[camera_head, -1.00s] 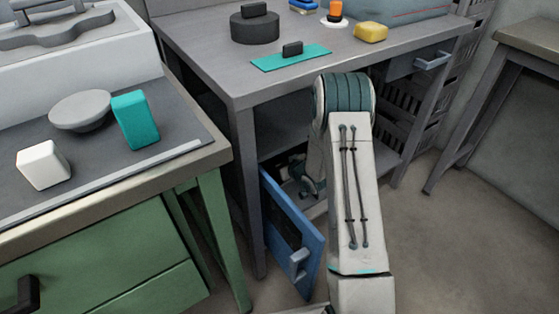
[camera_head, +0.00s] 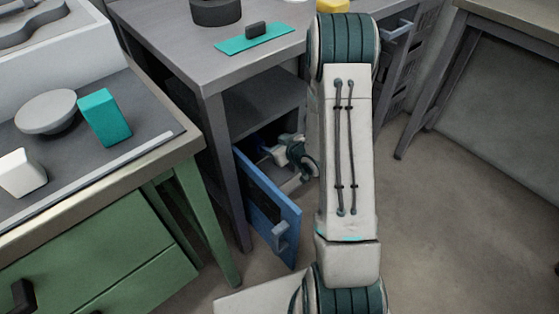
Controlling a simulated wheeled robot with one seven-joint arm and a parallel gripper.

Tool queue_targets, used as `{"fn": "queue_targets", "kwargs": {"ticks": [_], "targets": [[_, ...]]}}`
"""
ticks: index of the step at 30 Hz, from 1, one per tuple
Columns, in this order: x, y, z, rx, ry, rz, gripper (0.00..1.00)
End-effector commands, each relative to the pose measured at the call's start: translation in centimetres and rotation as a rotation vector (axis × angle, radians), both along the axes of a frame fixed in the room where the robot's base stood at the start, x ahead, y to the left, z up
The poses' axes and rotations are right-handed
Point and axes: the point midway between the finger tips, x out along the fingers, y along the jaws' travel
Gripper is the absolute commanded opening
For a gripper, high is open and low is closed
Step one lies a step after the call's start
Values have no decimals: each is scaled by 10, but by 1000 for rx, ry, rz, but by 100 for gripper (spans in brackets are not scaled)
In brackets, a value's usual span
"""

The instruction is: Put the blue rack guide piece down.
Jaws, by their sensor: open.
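My gripper (camera_head: 270,151) is small and dim inside the open lower compartment of the grey bench, behind the blue door. It is open. A small dark blue patch (camera_head: 263,145) shows right at the gripper's end; it may be the blue rack guide piece, but its shape is too small and shaded to make out. I cannot tell whether it touches the fingers or what it rests on. My arm hides the right part of the compartment.
The blue door (camera_head: 268,208) stands open with its handle (camera_head: 280,236) facing out, close to my arm. The grey bench (camera_head: 185,60) above carries a teal mat (camera_head: 240,44) and a dark round block (camera_head: 215,10). A green cabinet (camera_head: 110,240) stands at left. Floor at right is clear.

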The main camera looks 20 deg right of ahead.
Motion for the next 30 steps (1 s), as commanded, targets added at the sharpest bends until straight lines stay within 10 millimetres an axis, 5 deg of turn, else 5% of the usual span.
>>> {"fn": "queue_targets", "kwargs": {"ticks": [8,14,23,30], "targets": [[-9,-11,45,-167,179,-122,58],[-37,-15,79,-234,330,-220,58],[-108,-2,126,-254,573,-331,58],[-184,24,160,-216,783,-367,58]]}}
